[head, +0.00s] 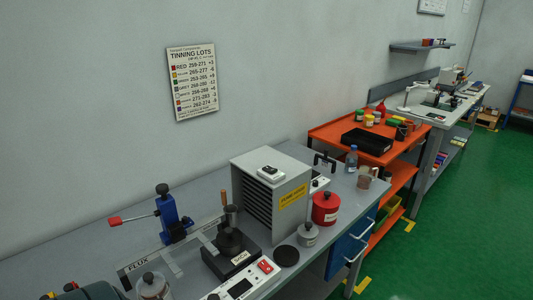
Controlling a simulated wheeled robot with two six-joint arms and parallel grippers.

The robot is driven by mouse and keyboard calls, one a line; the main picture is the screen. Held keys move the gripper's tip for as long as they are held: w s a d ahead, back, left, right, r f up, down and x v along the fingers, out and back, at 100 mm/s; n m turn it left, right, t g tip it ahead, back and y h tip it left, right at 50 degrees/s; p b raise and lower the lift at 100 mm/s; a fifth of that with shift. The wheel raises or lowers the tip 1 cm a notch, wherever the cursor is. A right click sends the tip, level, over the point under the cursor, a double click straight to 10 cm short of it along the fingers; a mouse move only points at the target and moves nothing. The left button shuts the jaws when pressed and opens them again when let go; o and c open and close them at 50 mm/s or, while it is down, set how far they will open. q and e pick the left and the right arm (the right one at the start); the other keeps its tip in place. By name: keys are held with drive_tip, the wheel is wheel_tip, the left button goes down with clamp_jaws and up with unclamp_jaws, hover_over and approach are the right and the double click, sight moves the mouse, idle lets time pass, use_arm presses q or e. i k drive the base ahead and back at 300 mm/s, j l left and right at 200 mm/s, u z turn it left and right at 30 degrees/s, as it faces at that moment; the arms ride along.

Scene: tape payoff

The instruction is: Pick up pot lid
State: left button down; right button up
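A flat dark round disc (286,256) lies on the grey bench, to the right of the black solder pot (232,243); it looks like the pot lid, but I cannot be sure. The pot stands on a dark square base with a small label on its front. A ladle-like tool with a wooden handle (225,201) stands at the pot. Neither of my grippers shows in the head view.
On the bench, a grey louvred box (271,185) stands behind the disc. A lidded metal jar (308,234) and a red can (325,208) stand to the disc's right. A control box (240,286) is in front of the pot, and a blue lever press (173,216) is left.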

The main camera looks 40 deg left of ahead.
sight(229, 238)
drive_tip(key=u, duration=1.65)
